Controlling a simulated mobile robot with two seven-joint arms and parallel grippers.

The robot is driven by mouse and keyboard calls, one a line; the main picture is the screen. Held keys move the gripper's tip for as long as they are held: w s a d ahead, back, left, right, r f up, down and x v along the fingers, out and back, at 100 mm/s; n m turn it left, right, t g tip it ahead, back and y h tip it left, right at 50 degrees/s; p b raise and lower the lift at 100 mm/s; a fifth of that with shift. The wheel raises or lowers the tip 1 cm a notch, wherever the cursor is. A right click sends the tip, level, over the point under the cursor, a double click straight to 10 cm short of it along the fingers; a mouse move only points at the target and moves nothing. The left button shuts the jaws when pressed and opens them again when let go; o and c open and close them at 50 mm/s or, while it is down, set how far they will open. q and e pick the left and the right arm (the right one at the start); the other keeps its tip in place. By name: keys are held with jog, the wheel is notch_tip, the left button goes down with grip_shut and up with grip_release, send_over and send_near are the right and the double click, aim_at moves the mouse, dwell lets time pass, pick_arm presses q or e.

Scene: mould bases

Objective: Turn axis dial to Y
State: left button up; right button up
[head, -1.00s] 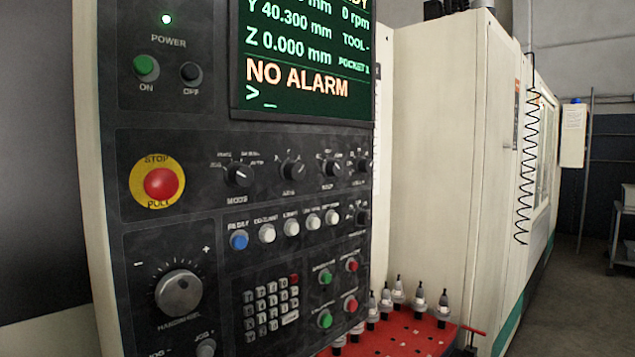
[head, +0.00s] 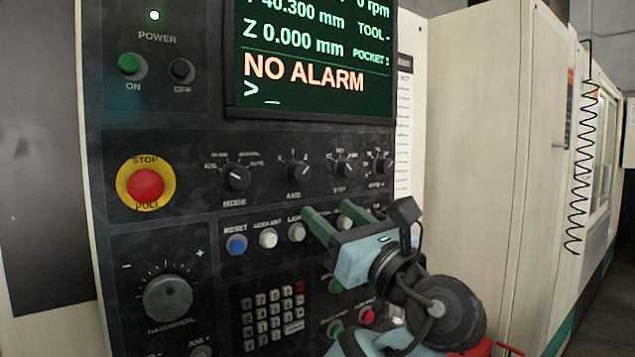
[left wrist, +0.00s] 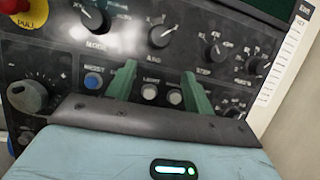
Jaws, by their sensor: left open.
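The axis dial (head: 299,173) is a black round knob on the dark control panel, between the mode dial and the step dial. Its white mark seems to point to the upper right, with small letters around it. It also shows in the left wrist view (left wrist: 161,36), beyond the fingertips. My left gripper (head: 325,210) has two green fingers, open and empty, in front of the panel, below and right of the axis dial. The left wrist view shows the fingers (left wrist: 158,65) apart, with a white button between them. My right gripper is not in view.
The mode dial (head: 236,177) and step dial (head: 346,170) flank the axis dial. A row with a blue reset button (head: 237,245) and white buttons (head: 268,238) lies below. The red stop button (head: 146,186) is at the left. The screen (head: 315,65) above reads NO ALARM.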

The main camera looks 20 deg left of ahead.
aim_at(303, 177)
pick_arm(q)
jog(key=shift+s+d+r+y, duration=0.1)
jog(key=shift+s+r+y, duration=0.1)
jog(key=shift+r, duration=0.3)
jog(key=shift+s+r+y, duration=0.15)
jog(key=shift+r+y, duration=0.05)
jog(key=shift+r, duration=0.25)
jog(key=shift+x, duration=3.8)
jog(key=c, duration=1)
jog(key=shift+w+f, duration=0.1)
